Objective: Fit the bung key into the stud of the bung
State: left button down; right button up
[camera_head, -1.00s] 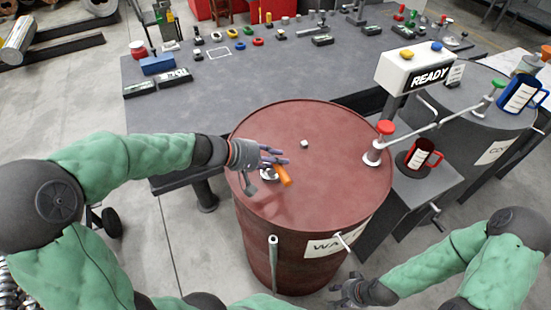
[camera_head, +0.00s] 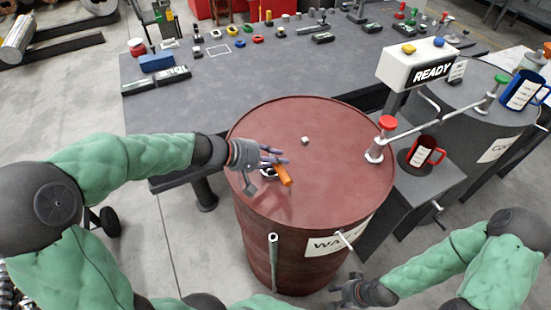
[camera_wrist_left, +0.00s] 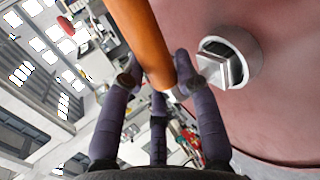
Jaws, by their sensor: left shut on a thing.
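The bung key, with an orange handle (camera_head: 284,175), is held in my left gripper (camera_head: 275,160), which is shut on it above the left part of the red barrel's top (camera_head: 325,180). In the left wrist view, the orange handle (camera_wrist_left: 148,40) runs down between the purple fingers, with a bit of metal at its lower end. The bung (camera_wrist_left: 240,50) is a pale ring in the red lid, with a grey angular metal stud (camera_wrist_left: 216,70) beside the right finger. The key's handle is apart from the bung. My right gripper (camera_head: 350,293) is low at the right, away from the lid; its fingers are unclear.
A red-topped tap (camera_head: 380,140) stands at the lid's right edge. A red mug (camera_head: 424,153) and a READY box (camera_head: 420,67) are further right. The grey table (camera_head: 260,75) behind carries several small items.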

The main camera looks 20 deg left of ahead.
pick_arm(q)
jog(key=shift+f, duration=0.15)
jog(key=c, duration=0.9)
grip_release()
jog(key=shift+o, duration=0.2)
jog(key=v, duration=1.2)
jog(key=shift+s, duration=0.1)
